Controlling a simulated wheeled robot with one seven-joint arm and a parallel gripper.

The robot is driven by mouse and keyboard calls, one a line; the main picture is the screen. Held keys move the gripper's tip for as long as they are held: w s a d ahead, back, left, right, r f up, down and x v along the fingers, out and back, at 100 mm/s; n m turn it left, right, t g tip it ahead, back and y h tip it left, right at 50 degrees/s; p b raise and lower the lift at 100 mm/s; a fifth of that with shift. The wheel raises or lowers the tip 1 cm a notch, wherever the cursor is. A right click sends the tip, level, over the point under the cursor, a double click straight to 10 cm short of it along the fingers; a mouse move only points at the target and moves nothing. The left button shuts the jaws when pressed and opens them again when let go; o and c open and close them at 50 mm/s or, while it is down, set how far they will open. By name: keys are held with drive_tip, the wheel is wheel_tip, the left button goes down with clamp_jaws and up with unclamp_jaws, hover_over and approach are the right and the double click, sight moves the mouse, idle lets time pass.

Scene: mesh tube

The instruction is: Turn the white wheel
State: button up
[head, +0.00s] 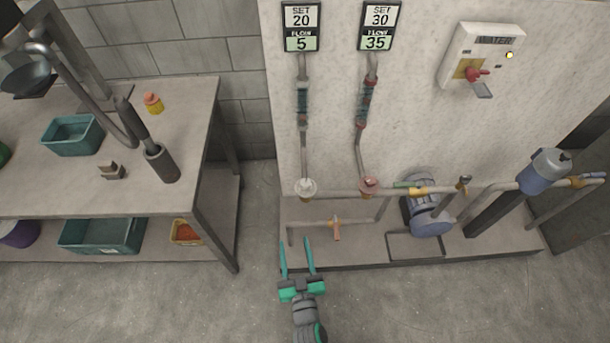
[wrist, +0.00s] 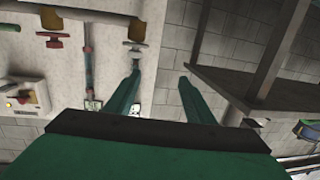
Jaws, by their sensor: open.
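The white wheel (head: 305,187) is a small pale handwheel at the foot of the left pipe, against the speckled panel in the head view. In the wrist view, the white wheel (wrist: 135,45) shows small near the top, above the left fingertip. My gripper (head: 296,243) is open and empty, with its two teal fingers apart and pointing toward the panel. It is below the wheel in the picture and does not appear to touch it. The fingers also show in the wrist view (wrist: 160,78). The left display (head: 301,27) reads SET 20, FLOW 5.
A red wheel (head: 369,186) sits to the right, under a display (head: 379,25) reading SET 30, FLOW 35. A pump (head: 427,214) stands further right. A workbench (head: 208,119) is at left. The floor in front is clear.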

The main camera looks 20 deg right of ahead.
drive_tip(key=m+h, duration=0.1)
drive_tip(key=h, duration=0.1)
approach(306, 189)
drive_tip(key=shift+t, duration=0.3)
drive_tip(key=x, duration=0.5)
drive_tip(key=shift+d+f, duration=0.2)
drive_tip(key=shift+f, duration=0.1)
drive_tip(key=x, duration=1)
drive_tip(key=shift+w, duration=0.4)
drive_tip(key=shift+f, duration=0.15)
drive_tip(key=c, duration=1.1)
drive_tip(key=shift+o, duration=0.2)
drive_tip(key=shift+a+n+y, duration=0.2)
drive_tip(key=shift+n+y, duration=0.5)
drive_tip(key=shift+y, duration=0.5)
drive_tip(key=shift+a+n+y, duration=0.15)
drive_tip(key=shift+n+y, duration=0.55)
drive_tip(key=shift+y, duration=0.5)
drive_tip(key=a+n+g+y, duration=0.1)
drive_tip(key=n+y, duration=0.2)
drive_tip(key=y, duration=0.1)
drive_tip(key=a+n+g+y, duration=0.1)
drive_tip(key=n+g+y, duration=0.1)
drive_tip(key=n+y, duration=0.1)
drive_tip(key=s+n+g+y, duration=0.1)
drive_tip(key=n+g+y, duration=0.1)
drive_tip(key=y, duration=0.3)
drive_tip(key=shift+s+a+n+y, duration=0.1)
drive_tip(key=shift+a+n+y, duration=0.2)
drive_tip(key=shift+a+n, duration=0.15)
